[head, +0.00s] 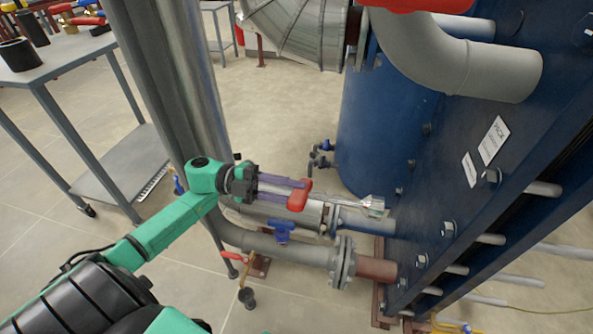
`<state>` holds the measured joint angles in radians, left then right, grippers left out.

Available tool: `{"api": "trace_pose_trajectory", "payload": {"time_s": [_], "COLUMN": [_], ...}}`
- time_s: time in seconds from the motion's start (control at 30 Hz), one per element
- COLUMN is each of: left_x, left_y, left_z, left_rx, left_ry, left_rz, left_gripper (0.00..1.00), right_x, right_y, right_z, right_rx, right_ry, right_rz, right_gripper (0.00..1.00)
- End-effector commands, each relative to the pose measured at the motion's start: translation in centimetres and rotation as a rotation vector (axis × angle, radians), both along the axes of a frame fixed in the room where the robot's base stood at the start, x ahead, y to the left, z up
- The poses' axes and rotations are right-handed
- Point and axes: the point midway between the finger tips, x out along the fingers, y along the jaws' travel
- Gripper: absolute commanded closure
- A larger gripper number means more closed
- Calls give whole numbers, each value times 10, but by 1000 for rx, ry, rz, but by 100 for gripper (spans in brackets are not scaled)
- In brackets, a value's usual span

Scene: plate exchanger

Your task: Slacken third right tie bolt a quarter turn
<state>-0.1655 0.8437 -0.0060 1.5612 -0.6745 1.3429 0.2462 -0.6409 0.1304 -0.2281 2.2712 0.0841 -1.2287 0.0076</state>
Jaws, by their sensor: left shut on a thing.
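My left gripper (297,190) comes in from the left. Its purple fingers are shut on the red handle of a tool (372,206), whose grey shaft points right and ends in a shiny metal head. The blue plate exchanger (455,130) fills the right side. Its face carries several tie bolts with metal nuts, among them an upper nut (491,177), a middle nut (447,229) and a lower nut (422,261). The tool head appears left of these nuts, apart from them. Which one is the third right bolt I cannot tell. My right gripper is out of view.
A flanged grey pipe (300,252) with a blue-handled valve (282,230) runs below the tool into the exchanger. A tall metal column (175,80) stands behind my left arm. A grey elbow pipe (470,60) hangs above. A trolley (60,60) stands at left. The middle floor is open.

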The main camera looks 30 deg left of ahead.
Motion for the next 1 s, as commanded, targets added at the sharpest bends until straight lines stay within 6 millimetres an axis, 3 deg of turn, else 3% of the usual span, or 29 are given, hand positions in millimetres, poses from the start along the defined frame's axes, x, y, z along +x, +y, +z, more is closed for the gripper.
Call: {"api": "trace_pose_trajectory", "payload": {"time_s": [0.03,0.1,0.27,0.7,1.0], "left_x": [-1,-1,2,20,23], "left_y": [1,0,-14,-86,-96], "left_z": [-20,-28,-27,-26,-26], "left_rx": [-10,-20,-25,-25,-23], "left_ry": [47,86,96,92,93], "left_rz": [1,2,2,1,2], "left_gripper": [100,100,100,100,100], "right_x": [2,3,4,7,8], "right_y": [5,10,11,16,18], "right_z": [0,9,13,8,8], "right_rx": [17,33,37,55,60], "right_ry": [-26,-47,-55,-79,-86], "right_rz": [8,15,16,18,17], "right_gripper": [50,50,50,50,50]}}
